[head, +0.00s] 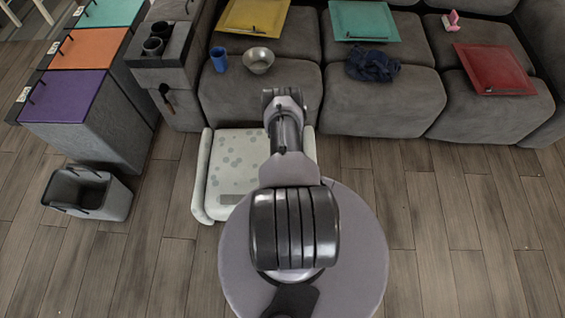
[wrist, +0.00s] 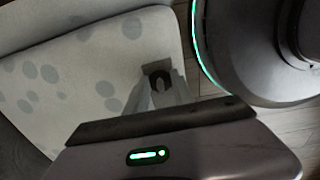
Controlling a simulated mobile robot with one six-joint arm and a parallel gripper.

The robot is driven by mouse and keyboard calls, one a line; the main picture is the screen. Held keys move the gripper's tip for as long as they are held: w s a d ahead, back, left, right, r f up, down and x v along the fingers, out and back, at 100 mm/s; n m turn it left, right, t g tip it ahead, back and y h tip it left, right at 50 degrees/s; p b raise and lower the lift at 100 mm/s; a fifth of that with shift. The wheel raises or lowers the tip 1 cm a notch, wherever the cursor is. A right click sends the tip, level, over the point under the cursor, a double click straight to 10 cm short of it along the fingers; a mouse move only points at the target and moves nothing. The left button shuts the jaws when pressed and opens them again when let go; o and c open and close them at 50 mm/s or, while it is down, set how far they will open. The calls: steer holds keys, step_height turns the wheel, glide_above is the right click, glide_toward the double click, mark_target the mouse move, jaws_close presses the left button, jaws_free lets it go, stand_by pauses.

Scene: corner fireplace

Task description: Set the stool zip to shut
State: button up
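The stool (head: 228,160) is a low, pale, padded seat with grey-green spots, standing on the floor in front of the sofa. Its spotted top also fills the left of the wrist view (wrist: 70,75). A small grey strip (head: 232,199) shows near its front edge. In the head view my arm hides the gripper and the stool's right part.
The grey sofa (head: 384,105) runs behind, with yellow, teal and red boards, a blue cup (head: 219,59), a bowl (head: 258,60) and a dark cloth (head: 372,65) on it. A grey bin (head: 106,200) stands left. Wooden floor (head: 455,215) is clear at right.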

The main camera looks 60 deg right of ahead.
step_height(320, 180, up, 18)
steer(key=p, duration=0.8)
steer(key=shift+f, duration=0.25)
